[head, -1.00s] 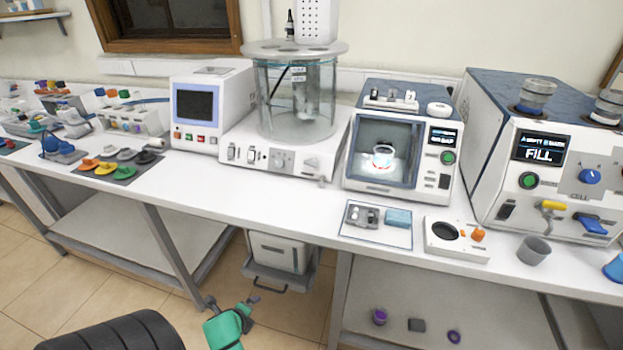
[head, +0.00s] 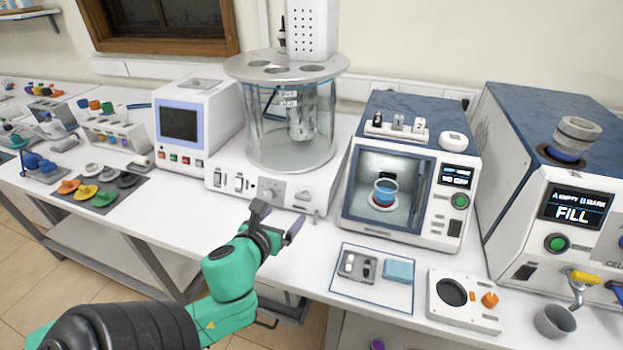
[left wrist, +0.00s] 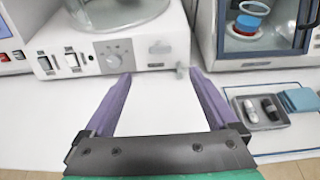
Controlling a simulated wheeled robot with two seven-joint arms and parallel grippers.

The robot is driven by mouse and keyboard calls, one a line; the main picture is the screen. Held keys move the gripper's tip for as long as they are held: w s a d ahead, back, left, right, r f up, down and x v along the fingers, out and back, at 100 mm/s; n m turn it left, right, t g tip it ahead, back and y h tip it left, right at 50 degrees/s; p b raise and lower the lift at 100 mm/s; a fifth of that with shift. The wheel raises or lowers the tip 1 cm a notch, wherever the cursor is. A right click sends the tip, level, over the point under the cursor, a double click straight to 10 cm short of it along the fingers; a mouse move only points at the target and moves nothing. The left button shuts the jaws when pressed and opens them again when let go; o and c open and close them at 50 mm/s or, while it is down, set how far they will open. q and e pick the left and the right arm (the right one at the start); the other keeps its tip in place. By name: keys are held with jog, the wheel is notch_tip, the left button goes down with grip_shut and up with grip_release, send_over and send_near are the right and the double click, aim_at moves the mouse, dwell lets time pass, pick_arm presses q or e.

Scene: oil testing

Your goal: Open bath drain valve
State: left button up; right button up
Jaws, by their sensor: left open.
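The bath is a clear glass cylinder (head: 290,130) on a white base (head: 235,180) with switches and a dial. A small grey drain valve (head: 316,214) sticks out low at the right of the base's front. My right gripper is out of view.
A chamber (head: 430,165) holding a blue cup (head: 385,191) stands right of the bath. A monitor unit (head: 185,130) stands left. The white bench is clear before the base.

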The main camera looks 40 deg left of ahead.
pick_arm(q)
jog(key=w+b, duration=0.1)
jog(key=b, duration=0.3)
send_near(302, 196)
jog(key=w, duration=0.2)
jog(key=x, duration=0.6)
jog(key=shift+a+f, duration=0.35)
jog(key=shift+f, duration=0.1)
jog(key=shift+w+f, duration=0.1)
jog(key=shift+w, duration=0.25)
jog(key=shift+w+a+f, duration=0.1)
jog(key=shift+w+f, duration=0.1)
jog(key=shift+w, duration=0.05)
jog(key=c, duration=1.4)
jog(key=shift+o, duration=0.2)
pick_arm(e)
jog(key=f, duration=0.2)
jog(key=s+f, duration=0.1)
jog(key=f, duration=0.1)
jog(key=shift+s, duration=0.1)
